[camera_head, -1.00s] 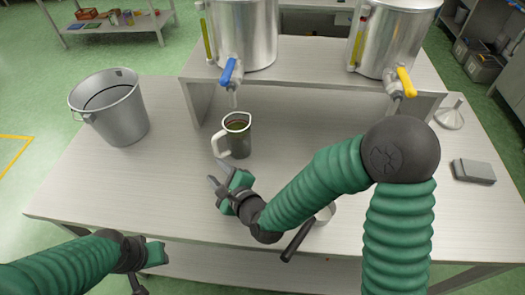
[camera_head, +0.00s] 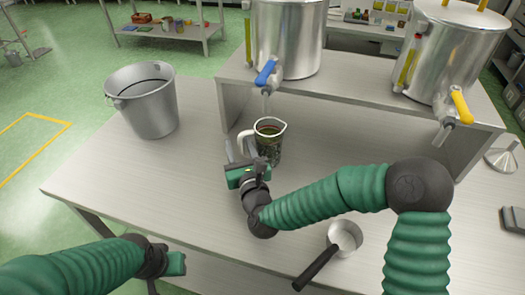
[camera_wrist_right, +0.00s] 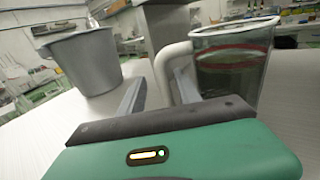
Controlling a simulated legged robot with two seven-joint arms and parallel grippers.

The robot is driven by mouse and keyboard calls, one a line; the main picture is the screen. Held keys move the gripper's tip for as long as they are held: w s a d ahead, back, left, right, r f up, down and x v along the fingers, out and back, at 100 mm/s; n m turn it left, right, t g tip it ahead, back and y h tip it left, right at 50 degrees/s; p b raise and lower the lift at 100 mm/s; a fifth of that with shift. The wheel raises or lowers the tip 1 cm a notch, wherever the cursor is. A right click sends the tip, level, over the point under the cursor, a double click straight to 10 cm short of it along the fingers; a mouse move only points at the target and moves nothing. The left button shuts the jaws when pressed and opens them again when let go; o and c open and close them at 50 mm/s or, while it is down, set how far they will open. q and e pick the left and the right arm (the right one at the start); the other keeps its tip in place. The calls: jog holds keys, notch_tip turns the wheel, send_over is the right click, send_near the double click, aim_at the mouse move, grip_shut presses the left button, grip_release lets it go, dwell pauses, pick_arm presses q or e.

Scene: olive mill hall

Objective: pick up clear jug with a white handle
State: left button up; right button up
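The clear jug with a white handle (camera_head: 269,147) stands upright on the table, below the blue tap, with dark greenish and red tones showing through its wall. Its handle points left in the head view. My right gripper (camera_head: 240,153) is at the handle side, low beside the jug. In the right wrist view the gripper (camera_wrist_right: 157,82) has its fingers apart, with the white handle (camera_wrist_right: 165,68) between them, nearer the right finger. The jug's body (camera_wrist_right: 231,70) is just right of that finger. Contact cannot be told. My left gripper (camera_head: 172,264) is at the lower left, its fingers hardly visible.
A steel bucket (camera_head: 147,107) stands left on the table. Steel tanks with a blue tap (camera_head: 266,73) and a yellow tap (camera_head: 460,104) stand on a raised shelf (camera_head: 350,88) behind the jug. A small saucepan (camera_head: 345,236) lies near the front.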

jog(key=shift+s+a, duration=0.1)
jog(key=shift+a, duration=0.45)
jog(key=shift+c, duration=2)
jog(key=shift+d, duration=0.7)
grip_shut()
jog(key=shift+a, duration=0.4)
jog(key=shift+d, duration=0.15)
